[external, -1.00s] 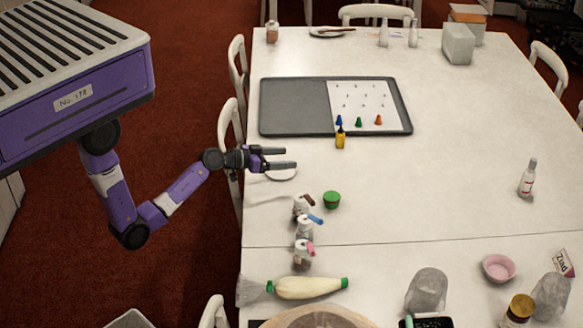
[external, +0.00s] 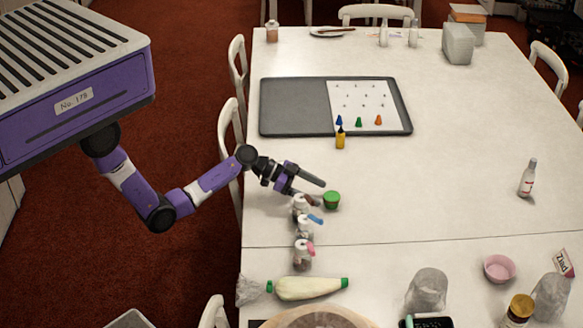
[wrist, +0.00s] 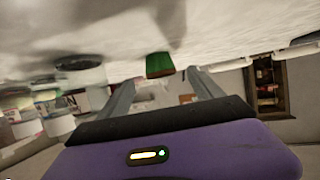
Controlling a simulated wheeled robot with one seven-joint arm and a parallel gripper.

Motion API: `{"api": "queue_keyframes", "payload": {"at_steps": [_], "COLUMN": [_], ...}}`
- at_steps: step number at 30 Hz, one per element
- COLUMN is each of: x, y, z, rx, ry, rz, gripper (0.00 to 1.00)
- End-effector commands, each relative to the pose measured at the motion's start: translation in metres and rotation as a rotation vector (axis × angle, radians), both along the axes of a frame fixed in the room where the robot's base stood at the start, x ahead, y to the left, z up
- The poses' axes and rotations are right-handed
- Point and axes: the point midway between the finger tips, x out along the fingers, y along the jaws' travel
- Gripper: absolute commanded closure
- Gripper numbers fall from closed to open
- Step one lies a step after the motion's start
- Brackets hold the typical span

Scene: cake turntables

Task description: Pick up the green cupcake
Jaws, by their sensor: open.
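The green cupcake (external: 332,200) stands on the white table, just right of several small jars. My gripper (external: 315,190) is open and empty, with its fingers pointing right and toward the camera, their tips close to the cupcake's left side in the external view. In the wrist view the green cupcake (wrist: 159,65) shows between and beyond the two open fingers of my gripper (wrist: 155,78). I cannot tell whether a finger touches it.
The table right of the cupcake is clear.

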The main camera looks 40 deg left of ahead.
Motion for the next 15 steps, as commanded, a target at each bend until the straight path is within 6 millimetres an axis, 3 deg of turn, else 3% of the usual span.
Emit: {"api": "queue_keyframes", "payload": {"at_steps": [15], "x": [0.026], "y": [-0.044], "z": [-0.019], "rx": [0.001], "ry": [0.000], "rz": [0.001], "gripper": [0.25]}}
